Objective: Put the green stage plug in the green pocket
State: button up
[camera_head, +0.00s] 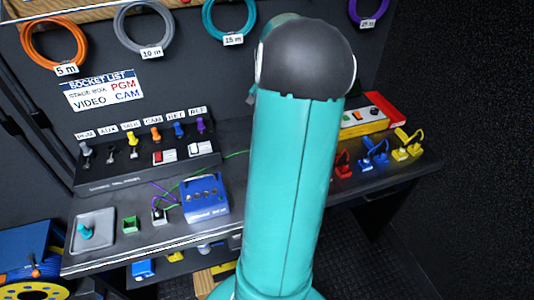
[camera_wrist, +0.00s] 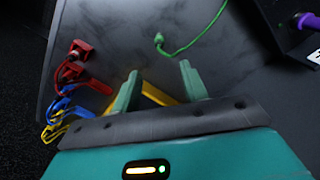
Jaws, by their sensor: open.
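The wrist view shows a green cable ending in a small green plug (camera_wrist: 160,42), lying on the dark table top beyond my gripper. In the head view part of the green cable (camera_head: 236,154) shows, but my arm hides its end. A small green open box (camera_head: 130,224), which looks like the green pocket, sits on the front left of the bench. My gripper (camera_wrist: 160,88) is open in the wrist view. The plug lies past the fingertips, not between them. My arm hides the gripper in the head view.
A grey tray with a teal peg (camera_head: 86,230) is left of the green box. A blue box (camera_head: 205,195) stands to its right. Red, blue and yellow plugs (camera_head: 374,154) with looped cables sit at the right. A red and yellow case (camera_head: 372,117) and a switch panel (camera_head: 145,155) stand behind.

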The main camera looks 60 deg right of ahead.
notch_tip(320, 180, down, 14)
jog(key=shift+d+r, duration=0.1)
jog(key=shift+r, duration=0.1)
dwell(0.4)
jog(key=shift+c, duration=0.4)
grip_shut()
